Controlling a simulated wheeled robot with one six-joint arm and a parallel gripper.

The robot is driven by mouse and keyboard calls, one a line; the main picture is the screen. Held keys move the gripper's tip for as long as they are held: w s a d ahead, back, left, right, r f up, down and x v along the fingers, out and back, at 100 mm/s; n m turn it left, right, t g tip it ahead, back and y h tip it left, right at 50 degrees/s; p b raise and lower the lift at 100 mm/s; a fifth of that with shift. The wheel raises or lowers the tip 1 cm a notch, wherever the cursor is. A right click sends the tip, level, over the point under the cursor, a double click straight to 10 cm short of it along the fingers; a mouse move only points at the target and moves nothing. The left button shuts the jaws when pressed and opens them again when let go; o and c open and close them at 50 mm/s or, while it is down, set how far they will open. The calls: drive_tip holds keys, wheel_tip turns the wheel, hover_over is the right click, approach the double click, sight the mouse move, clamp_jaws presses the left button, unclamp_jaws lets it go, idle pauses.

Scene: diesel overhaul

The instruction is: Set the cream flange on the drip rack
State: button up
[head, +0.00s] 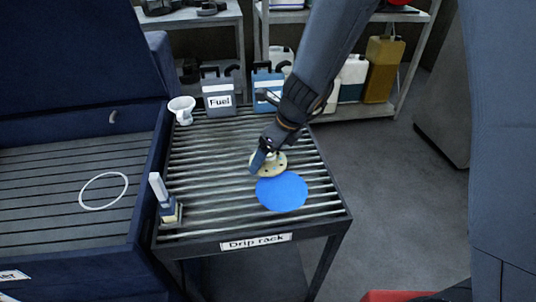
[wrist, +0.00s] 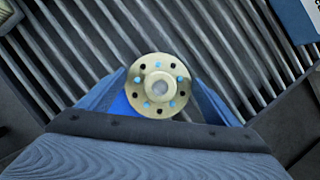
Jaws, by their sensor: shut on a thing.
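A flat blue disc (head: 282,192) lies on the rack just in front of the flange; a bit of blue (wrist: 118,104) shows beside the flange in the wrist view.
A brush (head: 166,202) stands at the rack's left front. A white funnel (head: 181,109), a Fuel can (head: 219,92) and a blue jug (head: 266,88) line its back. A dark blue basin (head: 60,215) with a white ring (head: 104,190) adjoins the left side. Shelves stand behind.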

drive_tip(key=o, duration=1.5)
drive_tip(key=shift+f, duration=0.1)
drive_tip(key=p+v, duration=0.2)
drive_tip(key=v, duration=1)
drive_tip(key=s+d+n+h, duration=0.1)
drive_tip(key=s+d+n, duration=0.2)
drive_tip(key=d+n, duration=0.3)
drive_tip(key=s+d+n+h, duration=0.1)
drive_tip(key=s+d+n, duration=0.3)
drive_tip(key=d+n, duration=0.3)
drive_tip(key=s+d+f+n+h, duration=0.1)
drive_tip(key=s+d+n+h, duration=0.1)
drive_tip(key=s+d+n, duration=0.2)
drive_tip(key=shift+s+d+n+g, duration=0.1)
drive_tip(key=shift+d+n, duration=0.45)
drive_tip(key=shift+n, duration=0.65)
drive_tip(key=shift+d+n+g, duration=0.1)
drive_tip(key=shift+d+n, duration=0.45)
drive_tip(key=shift+n, duration=0.65)
drive_tip(key=shift+s+d+n+g, duration=0.1)
drive_tip(key=shift+d+n, duration=0.4)
drive_tip(key=shift+n, duration=0.7)
drive_tip(key=shift+w, duration=0.1)
